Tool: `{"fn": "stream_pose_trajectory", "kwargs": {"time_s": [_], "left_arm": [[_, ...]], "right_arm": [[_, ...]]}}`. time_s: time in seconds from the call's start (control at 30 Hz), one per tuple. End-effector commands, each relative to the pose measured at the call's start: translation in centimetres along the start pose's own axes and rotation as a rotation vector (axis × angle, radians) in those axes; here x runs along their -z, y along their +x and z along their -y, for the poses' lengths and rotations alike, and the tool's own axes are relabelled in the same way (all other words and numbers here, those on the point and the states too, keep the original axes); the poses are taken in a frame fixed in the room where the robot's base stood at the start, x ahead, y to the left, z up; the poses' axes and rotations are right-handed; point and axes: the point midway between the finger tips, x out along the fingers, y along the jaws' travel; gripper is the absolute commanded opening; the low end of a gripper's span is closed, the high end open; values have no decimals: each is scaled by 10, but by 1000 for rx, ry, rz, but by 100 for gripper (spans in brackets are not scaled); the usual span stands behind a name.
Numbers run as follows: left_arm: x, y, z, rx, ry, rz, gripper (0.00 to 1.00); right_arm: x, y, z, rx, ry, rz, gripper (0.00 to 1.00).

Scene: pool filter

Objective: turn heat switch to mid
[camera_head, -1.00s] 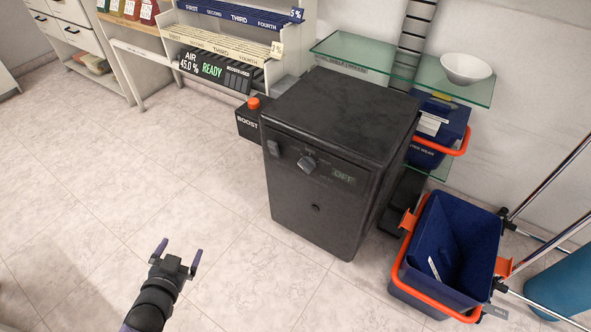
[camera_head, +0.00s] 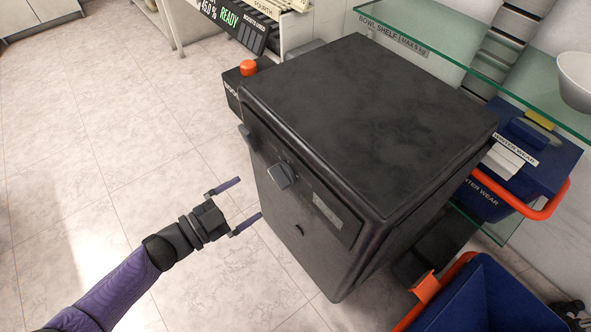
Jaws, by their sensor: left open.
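The heat switch looks to be the grey knob (camera_head: 281,176) on the front panel of a black cabinet (camera_head: 370,110). A small display (camera_head: 327,213) sits to the right of the knob; its text is too small to read now. A smaller rocker-like switch (camera_head: 246,137) sits to the left of the knob. My left gripper (camera_head: 241,203) is open and empty, its two purple fingers pointing toward the cabinet front. It is left of and a little below the knob in the picture, apart from it. My right gripper is not in view.
A box with an orange button (camera_head: 248,67) stands beside the cabinet at its back left. A glass shelf (camera_head: 470,65) with a white bowl (camera_head: 577,82) is at the right. A blue bucket (camera_head: 480,300) is at lower right. The tiled floor at left is clear.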

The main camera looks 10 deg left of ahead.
Motion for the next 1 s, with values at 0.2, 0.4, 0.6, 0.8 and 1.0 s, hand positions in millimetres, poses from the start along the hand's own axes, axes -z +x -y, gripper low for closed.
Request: {"fn": "stream_pose_trajectory", "kwargs": {"time_s": [0.2, 0.4, 0.6, 0.8, 1.0], "left_arm": [[-3, 53, -1, 2, 1, -1, 100], [-2, 84, 0, 2, 1, 1, 100], [1, 89, 1, 3, 1, 1, 100], [1, 88, 1, 3, 1, 2, 79], [0, 88, 1, 3, 1, 2, 36]], "right_arm": [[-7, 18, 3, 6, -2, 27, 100], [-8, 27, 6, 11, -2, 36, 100], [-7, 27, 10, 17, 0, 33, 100], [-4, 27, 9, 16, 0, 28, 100], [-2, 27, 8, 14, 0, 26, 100]]}}
